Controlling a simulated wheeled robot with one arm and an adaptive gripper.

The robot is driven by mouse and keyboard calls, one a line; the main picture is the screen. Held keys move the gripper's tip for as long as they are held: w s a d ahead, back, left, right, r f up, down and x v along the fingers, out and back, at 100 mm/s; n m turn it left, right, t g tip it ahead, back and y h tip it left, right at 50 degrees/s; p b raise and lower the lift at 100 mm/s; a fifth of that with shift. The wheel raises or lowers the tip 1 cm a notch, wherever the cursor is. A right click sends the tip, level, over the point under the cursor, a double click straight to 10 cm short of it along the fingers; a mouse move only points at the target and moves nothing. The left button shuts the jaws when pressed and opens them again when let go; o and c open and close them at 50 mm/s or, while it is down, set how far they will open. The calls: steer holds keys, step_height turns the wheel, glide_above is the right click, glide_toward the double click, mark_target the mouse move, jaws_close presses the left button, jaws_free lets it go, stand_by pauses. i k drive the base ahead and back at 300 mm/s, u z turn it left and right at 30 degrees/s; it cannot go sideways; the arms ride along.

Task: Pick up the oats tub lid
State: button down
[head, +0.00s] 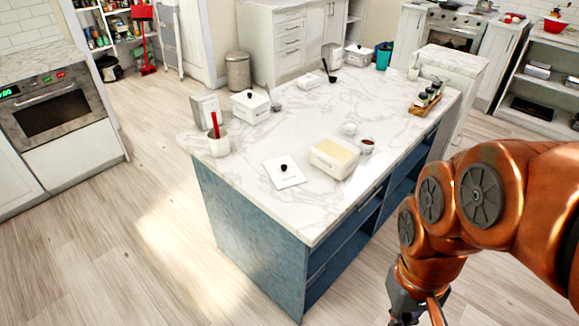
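A flat white square lid with a black knob (285,172) lies on the marble top of the kitchen island, near its front edge. Just right of it stands an open white tub (324,163) filled with something pale, which looks like oats. Its label is too small to read. My gripper (420,318) is at the bottom of the head view, low, to the right of the island and apart from the lid. It is partly cut off by the frame edge, so its fingers do not show clearly.
Two closed white tubs with black knobs stand on the island, one at left (250,110) and one at the back (356,60). A white pot with a red handle (218,145), a small brown-filled bowl (366,147) and a wooden jar tray (427,103) are also there. Floor left is clear.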

mark_target(284, 172)
steer(key=z, duration=0.05)
steer(key=k, duration=0.3)
steer(key=u, duration=0.65)
steer(key=i, duration=0.55)
steer(key=u, duration=0.5)
steer(key=i, duration=0.75)
steer(key=u, duration=0.25)
